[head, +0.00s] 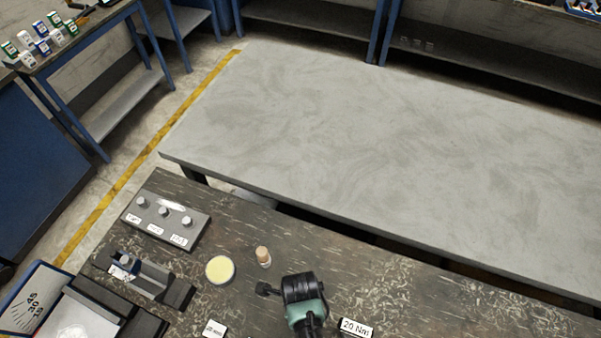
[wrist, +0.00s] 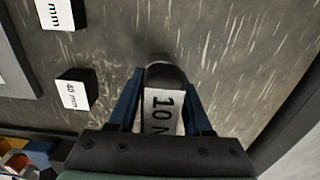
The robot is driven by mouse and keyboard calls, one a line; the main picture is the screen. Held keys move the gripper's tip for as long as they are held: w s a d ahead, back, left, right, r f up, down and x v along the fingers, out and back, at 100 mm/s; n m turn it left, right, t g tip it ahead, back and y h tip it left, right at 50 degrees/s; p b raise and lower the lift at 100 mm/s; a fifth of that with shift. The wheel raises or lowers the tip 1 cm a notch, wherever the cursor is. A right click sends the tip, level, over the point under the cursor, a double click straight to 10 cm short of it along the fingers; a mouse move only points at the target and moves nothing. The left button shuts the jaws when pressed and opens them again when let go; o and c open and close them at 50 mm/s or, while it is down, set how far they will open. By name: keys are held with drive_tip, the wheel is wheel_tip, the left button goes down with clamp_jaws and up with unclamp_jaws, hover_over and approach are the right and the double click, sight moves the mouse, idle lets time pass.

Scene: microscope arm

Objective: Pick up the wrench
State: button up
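My gripper (head: 290,290) is at the bottom middle of the head view, low over the dark worktable. It hides what lies beneath it. In the wrist view my two blue fingers (wrist: 161,75) stand on either side of a dark rounded piece (wrist: 165,76) and a white label reading "10 N", cut off (wrist: 163,108). The dark piece may be part of the wrench; its full shape is hidden. I cannot tell whether the fingers press on it. A small dark piece (head: 265,289) juts out left of my gripper in the head view.
A "20 Nm" label (head: 356,328) is close right of my gripper. A cork-topped vial (head: 263,256), a yellow disc (head: 220,269), a vise-like fixture (head: 146,275) and a knobbed block (head: 165,220) stand to the left. A bare grey table (head: 380,150) lies behind.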

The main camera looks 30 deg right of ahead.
clamp_jaws()
drive_tip(key=shift+r, duration=0.15)
